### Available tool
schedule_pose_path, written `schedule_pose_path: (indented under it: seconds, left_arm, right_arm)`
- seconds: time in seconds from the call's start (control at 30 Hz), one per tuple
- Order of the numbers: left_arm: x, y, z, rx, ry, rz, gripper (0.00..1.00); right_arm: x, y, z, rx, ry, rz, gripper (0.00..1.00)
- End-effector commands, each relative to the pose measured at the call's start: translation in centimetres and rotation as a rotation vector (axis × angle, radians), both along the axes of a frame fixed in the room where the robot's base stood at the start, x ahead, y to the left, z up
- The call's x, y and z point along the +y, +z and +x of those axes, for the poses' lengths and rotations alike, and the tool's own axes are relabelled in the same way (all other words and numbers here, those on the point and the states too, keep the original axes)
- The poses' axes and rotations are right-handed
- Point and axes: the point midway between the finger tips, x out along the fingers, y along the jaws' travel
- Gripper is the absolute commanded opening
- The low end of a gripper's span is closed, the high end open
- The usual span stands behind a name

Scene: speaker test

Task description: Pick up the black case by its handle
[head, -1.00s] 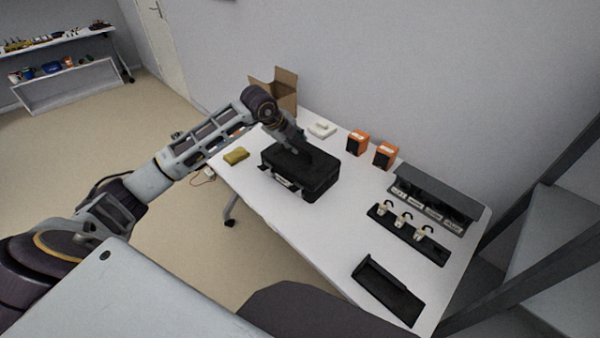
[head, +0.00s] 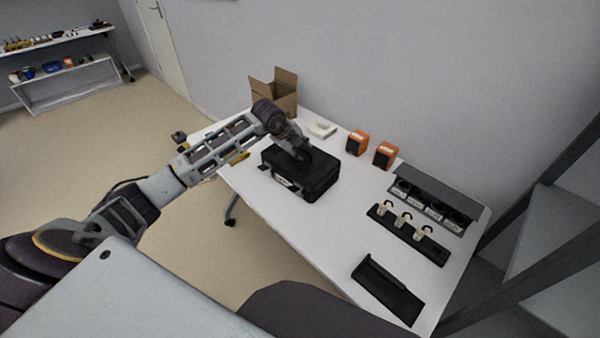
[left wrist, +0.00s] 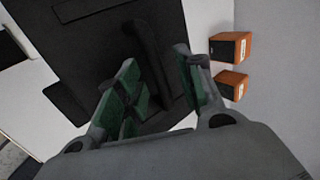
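The black case (head: 312,180) lies flat and closed on the white table (head: 335,235). In the left wrist view the case (left wrist: 95,45) fills the upper left, with its dark handle (left wrist: 148,48) running down toward the space between my fingers. My left gripper (head: 302,158) is at the top of the case in the head view. In the left wrist view its two green-padded fingers (left wrist: 162,82) are spread apart, with the handle's near end between or just beyond them. I cannot tell whether they touch it. My right gripper is not in view.
Two orange and black speakers (head: 357,142) stand behind and right of the case. An open cardboard box (head: 285,92) and a white item (head: 322,129) are behind it. A rack with several hooks (head: 408,228) and a black tray (head: 388,291) occupy the table's right side.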

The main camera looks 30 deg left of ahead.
Motion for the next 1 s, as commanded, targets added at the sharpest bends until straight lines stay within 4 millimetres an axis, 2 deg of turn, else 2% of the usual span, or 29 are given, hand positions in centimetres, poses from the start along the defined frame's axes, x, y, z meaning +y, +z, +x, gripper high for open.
schedule_pose_path:
  seconds: [0.17, 0.47, 1.0]
  left_arm:
    - [0.01, 0.0, -0.02, 0.0, 0.0, 0.0, 0.37]
    - [0.01, -0.01, -0.03, 0.001, 0.0, 0.0, 0.01]
    - [0.03, 0.45, 0.16, -0.009, 0.001, -0.002, 0.0]
  right_arm:
    - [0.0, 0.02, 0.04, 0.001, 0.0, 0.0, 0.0]
    - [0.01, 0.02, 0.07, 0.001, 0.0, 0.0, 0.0]
    - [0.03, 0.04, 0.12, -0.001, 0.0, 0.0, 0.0]
